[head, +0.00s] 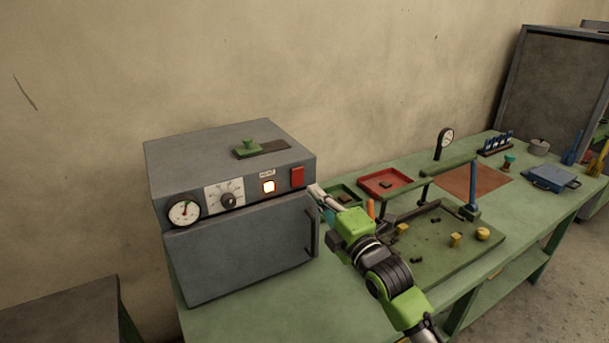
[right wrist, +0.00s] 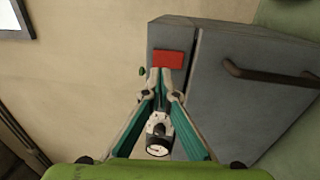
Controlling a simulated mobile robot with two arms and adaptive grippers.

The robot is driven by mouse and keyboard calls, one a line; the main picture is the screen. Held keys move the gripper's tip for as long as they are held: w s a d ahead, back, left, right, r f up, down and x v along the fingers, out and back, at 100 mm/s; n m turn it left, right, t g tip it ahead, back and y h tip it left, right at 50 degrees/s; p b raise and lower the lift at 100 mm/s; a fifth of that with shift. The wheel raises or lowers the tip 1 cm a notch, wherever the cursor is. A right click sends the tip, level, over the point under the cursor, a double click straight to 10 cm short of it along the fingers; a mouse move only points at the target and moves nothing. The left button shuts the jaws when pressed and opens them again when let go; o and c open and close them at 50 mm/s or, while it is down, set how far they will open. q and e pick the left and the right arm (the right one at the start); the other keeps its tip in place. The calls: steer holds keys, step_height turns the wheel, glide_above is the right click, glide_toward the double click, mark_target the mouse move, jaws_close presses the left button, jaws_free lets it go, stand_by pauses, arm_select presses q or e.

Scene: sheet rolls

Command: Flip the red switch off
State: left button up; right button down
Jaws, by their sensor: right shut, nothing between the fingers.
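The red switch (head: 297,176) is a small red block at the right end of the grey oven's control panel. In the right wrist view the switch (right wrist: 168,59) shows just beyond the fingertips. I cannot tell which way the switch is tilted. My right gripper (head: 316,190) is shut and empty, close in front of the panel, slightly right of and below the switch. In the right wrist view its fingertips (right wrist: 161,73) meet just below the switch; contact cannot be told. My left gripper is out of view.
The oven (head: 240,255) has a round gauge (head: 184,211), a knob (head: 229,200) and a door handle (head: 309,232). Right of it on the green bench are a red tray (head: 372,190) and a large green tray (head: 488,246) with small parts. The wall above is bare.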

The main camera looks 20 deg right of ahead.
mark_target(299, 173)
steer(key=w, duration=0.3)
steer(key=w+p, duration=0.1)
steer(key=shift+w+a+r, duration=0.3)
steer(key=shift+a+r, duration=0.05)
steer(key=shift+r, duration=0.05)
steer(key=shift+w+a+f, duration=0.1)
steer(key=shift+w, duration=0.6)
steer(key=shift+p, duration=0.3)
steer(key=shift+w+r+p, duration=0.2)
steer(key=shift+r+p, duration=0.3)
steer(key=shift+p, duration=0.45)
steer(key=shift+f+g, duration=0.3)
steer(key=shift+f, duration=0.1)
